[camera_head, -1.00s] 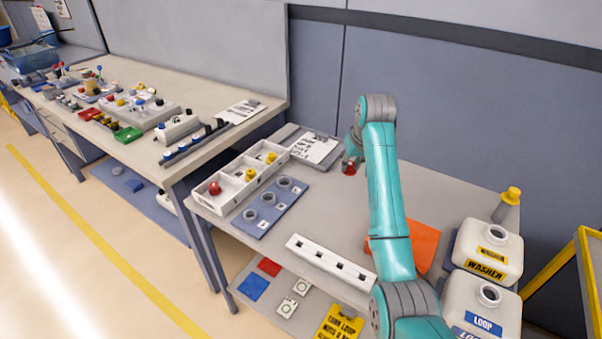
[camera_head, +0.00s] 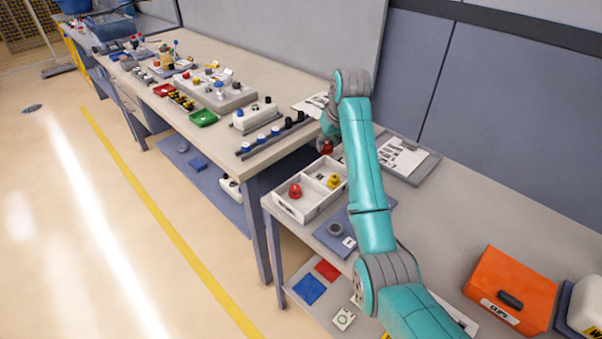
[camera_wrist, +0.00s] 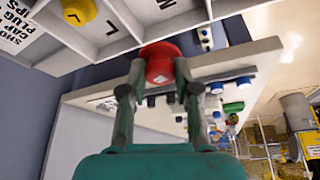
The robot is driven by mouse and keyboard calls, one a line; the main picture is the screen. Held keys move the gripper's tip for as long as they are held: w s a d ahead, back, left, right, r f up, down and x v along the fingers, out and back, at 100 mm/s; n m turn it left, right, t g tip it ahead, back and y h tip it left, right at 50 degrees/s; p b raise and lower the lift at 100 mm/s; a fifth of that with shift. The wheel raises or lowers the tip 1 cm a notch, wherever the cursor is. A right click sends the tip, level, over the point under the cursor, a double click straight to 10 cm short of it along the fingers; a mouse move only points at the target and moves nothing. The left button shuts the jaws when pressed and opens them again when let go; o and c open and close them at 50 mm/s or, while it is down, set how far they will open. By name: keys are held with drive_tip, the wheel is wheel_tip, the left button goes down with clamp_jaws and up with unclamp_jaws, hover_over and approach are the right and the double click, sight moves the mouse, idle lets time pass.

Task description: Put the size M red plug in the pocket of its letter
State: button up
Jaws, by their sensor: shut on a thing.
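The held plug also shows in the head view (camera_head: 326,147), at the far end of the white divided tray (camera_head: 296,212). In the wrist view the tray's pockets (camera_wrist: 112,45) lie above and left of the plug, with dark letters on their floors; one looks like an L. I cannot tell the plug's size mark. Another red plug (camera_head: 295,191) and a yellow plug (camera_head: 333,181) stand in tray pockets. My arm hides part of the tray.
A blue-grey board with rings (camera_head: 329,238) lies beside the tray, partly behind my arm. The long workbench (camera_head: 226,90) with several parts is close on the left. A printed sheet (camera_head: 402,158) lies behind my arm. An orange box (camera_head: 512,288) stands at right.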

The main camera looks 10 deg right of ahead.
sight(325, 148)
drive_tip(key=f, duration=0.2)
drive_tip(key=a+f, duration=0.1)
drive_tip(key=f, duration=0.1)
drive_tip(key=shift+w+f, duration=0.1)
drive_tip(key=shift+f, duration=2.85)
drive_tip(key=shift+f, duration=0.1)
drive_tip(key=o, duration=0.8)
drive_tip(key=shift+v, duration=6.1)
drive_tip(key=shift+d, duration=0.1)
